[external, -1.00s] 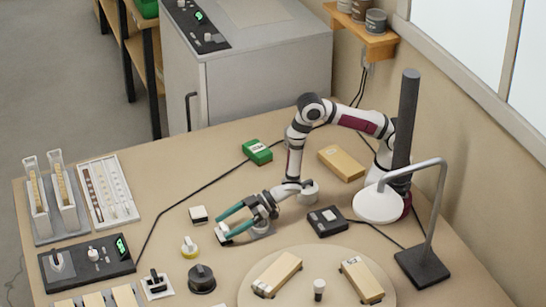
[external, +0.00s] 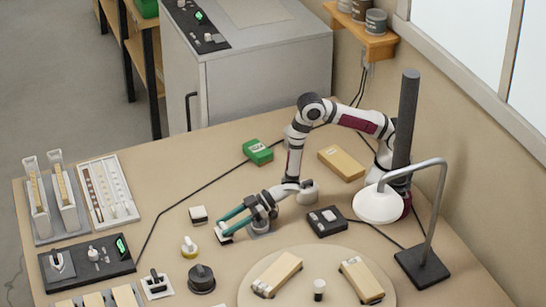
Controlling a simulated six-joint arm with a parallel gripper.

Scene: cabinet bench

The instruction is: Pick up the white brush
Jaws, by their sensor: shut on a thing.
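My gripper (external: 224,227) has teal fingers and reaches left, low over the middle of the bench. It is shut on a small white piece with a dark edge (external: 223,236) at its fingertips. I take this piece to be the white brush; the fingers hide part of it. It is at or very close to the bench top, and I cannot tell whether it touches. A similar small white block with a dark side (external: 198,214) lies on the bench just to the left, apart from the fingers.
A round board (external: 320,256) with wooden blocks lies front right. The bench behind the gripper is mostly clear.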

